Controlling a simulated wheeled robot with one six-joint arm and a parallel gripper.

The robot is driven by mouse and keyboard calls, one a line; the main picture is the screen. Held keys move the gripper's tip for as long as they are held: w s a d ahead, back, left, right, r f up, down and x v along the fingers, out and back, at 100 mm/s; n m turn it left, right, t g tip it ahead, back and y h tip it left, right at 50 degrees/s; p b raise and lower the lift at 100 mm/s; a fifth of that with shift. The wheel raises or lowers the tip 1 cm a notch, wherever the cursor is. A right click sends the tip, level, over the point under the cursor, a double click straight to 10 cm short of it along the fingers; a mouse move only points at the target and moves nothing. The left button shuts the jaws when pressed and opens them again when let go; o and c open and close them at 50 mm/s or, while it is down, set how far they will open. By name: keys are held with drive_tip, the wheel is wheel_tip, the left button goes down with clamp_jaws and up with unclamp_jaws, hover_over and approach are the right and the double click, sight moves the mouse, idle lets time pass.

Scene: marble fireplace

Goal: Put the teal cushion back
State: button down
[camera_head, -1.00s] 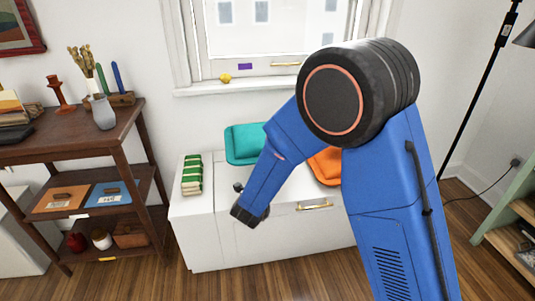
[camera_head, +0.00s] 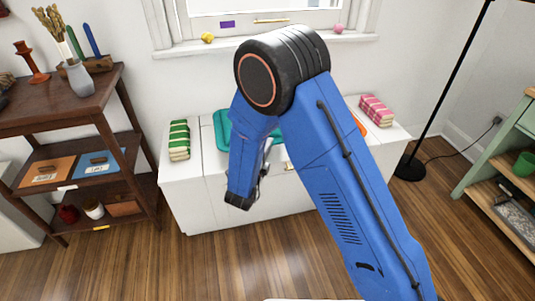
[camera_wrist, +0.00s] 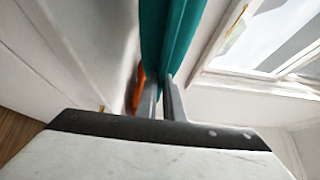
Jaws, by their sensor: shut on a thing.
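The teal cushion (camera_head: 221,128) is on or just above the white bench (camera_head: 190,200) under the window, partly hidden behind my arm. In the wrist view the teal cushion (camera_wrist: 168,40) stands edge-on between the two fingers. My gripper (camera_wrist: 163,85) is shut on its edge. In the head view my gripper is mostly hidden behind my forearm. Whether the cushion touches the bench cannot be told.
An orange cushion (camera_head: 359,124) lies right of my arm. A green striped bundle (camera_head: 179,140) and a pink one (camera_head: 376,110) sit on the bench ends. A dark wooden shelf (camera_head: 60,120) is left, a green shelf (camera_head: 490,150) right. Floor in front is clear.

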drive_tip(key=shift+f, duration=2.05)
drive_tip(key=c, duration=1.9)
unclamp_jaws()
drive_tip(key=v, duration=1.2)
